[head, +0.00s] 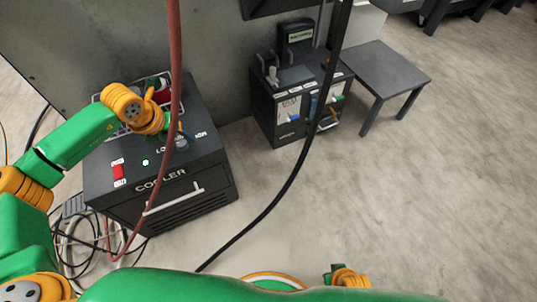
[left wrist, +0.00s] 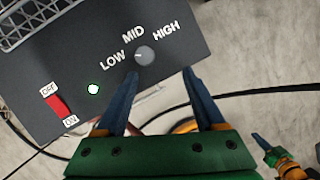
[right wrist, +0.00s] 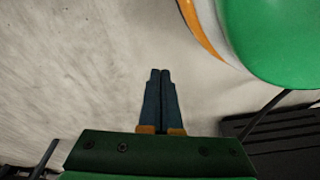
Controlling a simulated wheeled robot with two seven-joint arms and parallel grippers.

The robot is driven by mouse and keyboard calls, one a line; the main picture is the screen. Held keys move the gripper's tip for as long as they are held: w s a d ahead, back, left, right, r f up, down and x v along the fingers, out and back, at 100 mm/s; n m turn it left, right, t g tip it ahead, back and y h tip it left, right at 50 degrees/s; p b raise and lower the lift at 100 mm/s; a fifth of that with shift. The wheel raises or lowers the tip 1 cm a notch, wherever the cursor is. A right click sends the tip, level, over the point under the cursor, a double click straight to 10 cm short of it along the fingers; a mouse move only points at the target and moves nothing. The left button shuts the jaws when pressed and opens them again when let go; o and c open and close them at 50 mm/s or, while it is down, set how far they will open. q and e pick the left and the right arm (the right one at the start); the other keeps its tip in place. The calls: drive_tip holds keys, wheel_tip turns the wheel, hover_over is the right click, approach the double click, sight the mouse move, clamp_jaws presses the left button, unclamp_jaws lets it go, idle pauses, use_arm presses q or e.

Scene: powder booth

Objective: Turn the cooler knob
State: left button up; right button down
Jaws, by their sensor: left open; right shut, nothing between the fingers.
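The cooler (head: 215,170) is a dark box on the floor at the left of the head view. Its small grey knob (left wrist: 145,56) sits on the top panel by the labels LOW, MID and HIGH. It also shows in the head view (head: 181,143). Which label it points to is hard to tell. My left gripper (left wrist: 160,73) is open above the panel, its blue fingers apart and empty. The knob lies just beyond the left fingertip, within the finger gap's width. My right gripper (right wrist: 160,72) is shut and empty over bare floor.
The cooler panel has a red OFF/ON switch (left wrist: 58,106) and a lit green lamp (left wrist: 93,89). A wire basket (left wrist: 28,18) stands on top. A red hose (head: 174,60) and a black cable (head: 290,180) hang in front. A dark cabinet and small table (head: 385,70) stand behind, right.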

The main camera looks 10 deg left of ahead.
sight(181, 143)
use_arm(q)
drive_tip(key=shift+w+a+y, duration=0.2)
drive_tip(key=shift+a+y, duration=0.3)
drive_tip(key=shift+a, duration=0.15)
drive_tip(key=shift+a+r, duration=0.15)
drive_tip(key=b+x, duration=0.2)
drive_tip(key=x, duration=0.4)
drive_tip(key=shift+a, duration=0.15)
drive_tip(key=shift+w+f, duration=0.2)
drive_tip(key=shift+f, duration=0.25)
clamp_jaws()
use_arm(e)
drive_tip(key=shift+t, duration=0.3)
drive_tip(key=w+r, duration=0.2)
drive_tip(key=r, duration=0.1)
drive_tip(key=w+r, duration=0.1)
drive_tip(key=r, duration=0.1)
drive_tip(key=shift+w+a, duration=0.1)
drive_tip(key=shift+a, duration=0.15)
